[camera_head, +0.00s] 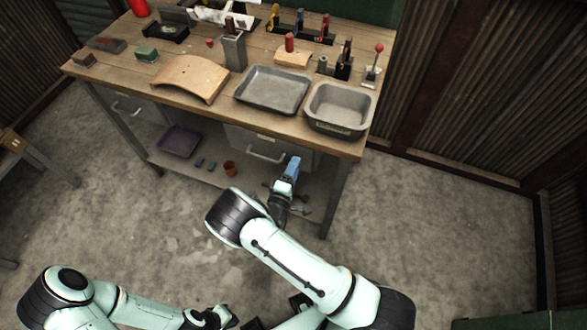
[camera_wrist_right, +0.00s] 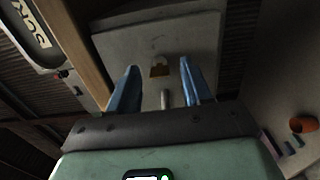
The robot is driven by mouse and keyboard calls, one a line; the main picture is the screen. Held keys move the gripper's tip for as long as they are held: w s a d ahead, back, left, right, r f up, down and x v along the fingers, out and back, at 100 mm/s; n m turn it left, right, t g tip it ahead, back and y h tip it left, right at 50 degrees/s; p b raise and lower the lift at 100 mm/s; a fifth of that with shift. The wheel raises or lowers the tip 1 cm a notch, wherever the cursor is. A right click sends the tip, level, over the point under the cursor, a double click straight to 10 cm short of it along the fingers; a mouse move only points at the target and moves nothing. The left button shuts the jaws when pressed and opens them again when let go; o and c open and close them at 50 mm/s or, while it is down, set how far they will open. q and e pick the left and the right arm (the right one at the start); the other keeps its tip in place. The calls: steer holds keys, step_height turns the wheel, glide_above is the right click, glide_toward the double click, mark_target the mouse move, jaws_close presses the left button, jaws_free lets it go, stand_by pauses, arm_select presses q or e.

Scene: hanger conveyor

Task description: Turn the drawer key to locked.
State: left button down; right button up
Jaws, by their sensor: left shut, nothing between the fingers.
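The drawer (camera_head: 262,143) with a pale bar handle is under the right half of the workbench. In the right wrist view its grey front (camera_wrist_right: 158,35) fills the upper middle. A small brass-coloured piece (camera_wrist_right: 159,71), apparently the key, shows on that front between my fingertips; its turn angle is unclear. My right gripper (camera_head: 293,161) is in front of the drawer's right side. Its blue fingers are apart with nothing gripped, as the right wrist view (camera_wrist_right: 158,65) shows. My left gripper (camera_head: 224,318) is low at the bottom of the head view, shut and empty, away from the bench.
The workbench (camera_head: 222,92) carries a flat tray (camera_head: 272,89), a deep grey bin (camera_head: 341,107) and a curved wooden piece (camera_head: 190,78). The lower shelf holds a purple tray (camera_head: 180,142) and an orange pot (camera_head: 230,168). The floor left of my right arm is clear.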

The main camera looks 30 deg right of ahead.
arm_select(q)
steer(key=shift+s+f+b, duration=0.35)
steer(key=shift+f+b, duration=0.15)
steer(key=shift+f, duration=0.1)
steer(key=shift+s+f+b, duration=0.3)
steer(key=shift+f+b, duration=0.15)
steer(key=shift+f, duration=0.1)
arm_select(e)
steer(key=v, duration=1.3)
steer(key=shift+s, duration=0.15)
steer(key=shift+a, duration=0.1)
steer(key=s+d+f+m+g+y, duration=0.25)
steer(key=s+f+y, duration=0.2)
steer(key=f, duration=0.45)
steer(key=s+d+f+m+g+y, duration=0.1)
steer(key=s+f+m+g+y, duration=0.3)
steer(key=f, duration=0.5)
arm_select(q)
steer(key=shift+w+r+p, duration=0.2)
steer(key=shift+r+p, duration=0.1)
steer(key=shift+r, duration=0.1)
arm_select(e)
steer(key=s+a+m+g+y, duration=0.2)
steer(key=s+a+g+y, duration=0.1)
steer(key=s, duration=0.3)
steer(key=s+a+m+g+y, duration=0.3)
steer(key=s+y, duration=0.3)
steer(key=s, duration=0.1)
steer(key=shift+r+m, duration=0.15)
steer(key=shift+m, duration=0.2)
